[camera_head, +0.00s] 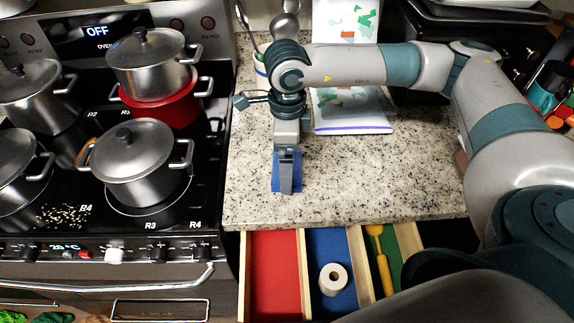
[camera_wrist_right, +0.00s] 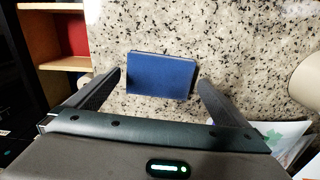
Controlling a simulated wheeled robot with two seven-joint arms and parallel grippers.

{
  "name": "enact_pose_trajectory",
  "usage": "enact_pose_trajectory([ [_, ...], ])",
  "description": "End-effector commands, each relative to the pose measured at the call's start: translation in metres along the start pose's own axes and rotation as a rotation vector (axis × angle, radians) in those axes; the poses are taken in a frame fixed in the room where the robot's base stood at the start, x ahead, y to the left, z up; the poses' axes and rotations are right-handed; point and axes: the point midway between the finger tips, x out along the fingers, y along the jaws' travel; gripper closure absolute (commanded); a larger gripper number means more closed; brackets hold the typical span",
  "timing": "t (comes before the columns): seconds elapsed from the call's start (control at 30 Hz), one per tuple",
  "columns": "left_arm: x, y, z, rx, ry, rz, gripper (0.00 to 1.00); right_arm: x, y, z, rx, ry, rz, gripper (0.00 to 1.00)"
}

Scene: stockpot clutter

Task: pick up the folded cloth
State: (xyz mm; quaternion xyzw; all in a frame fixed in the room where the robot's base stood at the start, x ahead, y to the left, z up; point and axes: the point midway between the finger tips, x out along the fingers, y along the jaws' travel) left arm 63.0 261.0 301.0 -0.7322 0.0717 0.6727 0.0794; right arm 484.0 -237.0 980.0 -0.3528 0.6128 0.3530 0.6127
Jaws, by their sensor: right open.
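The folded cloth (camera_head: 297,172) is a small blue rectangle lying flat on the speckled counter near its front edge. My right gripper (camera_head: 286,188) points down over it and hides its middle in the head view. In the right wrist view the cloth (camera_wrist_right: 161,75) lies ahead of the open fingers of my right gripper (camera_wrist_right: 162,92), within the gap between them. Clear counter shows on both sides, and the fingers are empty. I cannot tell the exact height of the fingertips above the cloth. My left gripper is not in view.
A stove with several steel pots (camera_head: 138,165) stands at left. An open drawer below the counter has red, blue and green compartments, with a white roll (camera_head: 333,279) and a yellow-handled tool (camera_head: 383,272). A patterned bag (camera_head: 350,118) lies behind. The counter's front right is clear.

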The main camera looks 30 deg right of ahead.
Motion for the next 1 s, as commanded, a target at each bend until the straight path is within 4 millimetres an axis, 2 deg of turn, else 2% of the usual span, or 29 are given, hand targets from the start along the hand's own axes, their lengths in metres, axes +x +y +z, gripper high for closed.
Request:
enact_pose_trajectory([
  [0.23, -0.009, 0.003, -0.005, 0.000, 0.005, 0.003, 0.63, 0.021, 0.000, 0.000, -0.001, 0.001, 0.000, 0.00],
  [0.73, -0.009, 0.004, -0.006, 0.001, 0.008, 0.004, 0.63, 0.022, 0.000, 0.000, -0.001, 0.000, 0.000, 0.00],
  [0.8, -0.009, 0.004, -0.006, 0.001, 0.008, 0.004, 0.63, 0.022, 0.000, 0.000, -0.001, 0.000, 0.000, 0.17],
  [0.9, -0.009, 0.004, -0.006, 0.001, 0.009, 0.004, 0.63, 0.022, 0.000, 0.000, -0.001, 0.000, 0.000, 0.37],
  [1.0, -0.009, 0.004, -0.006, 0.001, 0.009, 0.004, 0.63, 0.022, 0.000, 0.000, -0.001, 0.000, 0.000, 0.37],
])
